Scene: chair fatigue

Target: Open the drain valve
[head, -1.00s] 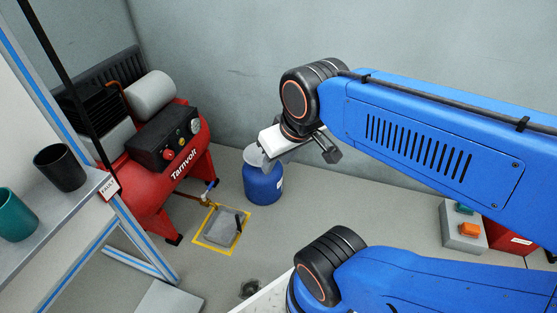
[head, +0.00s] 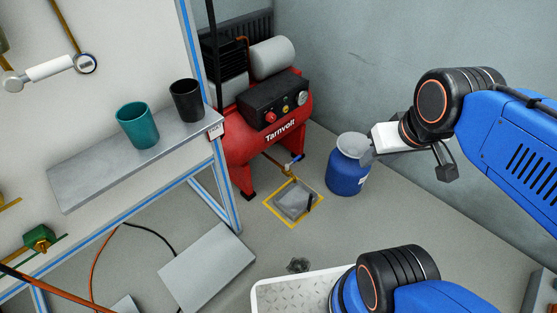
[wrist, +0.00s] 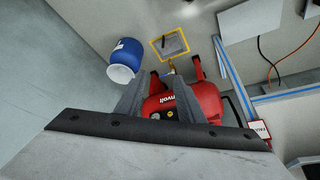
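The drain valve (head: 292,166) is a small brass fitting with a blue lever, low at the front of the red compressor (head: 262,130). In the wrist view the valve (wrist: 171,66) shows small, just beyond the gap between my fingers. My gripper (head: 372,154) is in the air, to the right of the valve in the head view, overlapping the blue drum there. In the wrist view its two grey fingers (wrist: 160,84) stand apart with nothing held between them. The lever's exact angle is too small to tell.
A blue drum (head: 346,176) with a pale top stands right of the valve. A grey floor drain (head: 294,201) with a yellow border lies below it. A bench (head: 120,168) with a teal cup (head: 137,127) and a black cup (head: 187,100) is at left. The wall is close at right.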

